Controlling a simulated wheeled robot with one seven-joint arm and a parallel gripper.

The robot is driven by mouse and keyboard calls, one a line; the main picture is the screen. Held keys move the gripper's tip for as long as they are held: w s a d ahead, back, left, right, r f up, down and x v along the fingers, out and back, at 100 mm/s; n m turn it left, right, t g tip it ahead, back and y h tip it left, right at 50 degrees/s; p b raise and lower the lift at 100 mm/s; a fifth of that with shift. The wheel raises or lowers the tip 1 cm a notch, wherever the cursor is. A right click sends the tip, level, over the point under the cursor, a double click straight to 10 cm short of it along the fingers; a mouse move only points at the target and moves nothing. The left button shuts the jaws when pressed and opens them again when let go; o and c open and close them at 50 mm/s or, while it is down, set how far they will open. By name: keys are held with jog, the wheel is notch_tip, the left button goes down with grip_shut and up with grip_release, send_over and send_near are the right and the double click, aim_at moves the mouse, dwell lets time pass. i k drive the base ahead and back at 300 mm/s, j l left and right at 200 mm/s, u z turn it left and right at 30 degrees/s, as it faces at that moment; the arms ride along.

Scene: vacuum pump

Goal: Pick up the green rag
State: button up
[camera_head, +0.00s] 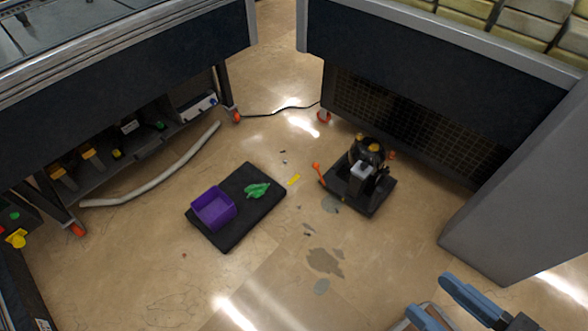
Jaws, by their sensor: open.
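The green rag (257,190) lies crumpled in a small bright heap on a flat black mat (233,239) on the floor, left of the picture's middle. It is right of a purple open box (213,208) that stands on the same mat, with a narrow gap between them. The rag is fully in view and nothing covers it.
A black pump-like machine (366,170) on a dark base stands right of the mat. A pale hose (160,178) lies by the left bench. A grey panel (520,190) stands at right. Blue-grey bars (472,298) jut in at lower right. The floor around the mat is mostly clear.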

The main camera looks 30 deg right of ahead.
aim_at(256, 191)
jog(key=i+u, duration=0.2)
jog(key=i, duration=0.35)
jog(key=i+l+u, duration=0.2)
jog(key=i, duration=0.35)
jog(key=i+l+u, duration=0.2)
jog(key=i, duration=0.4)
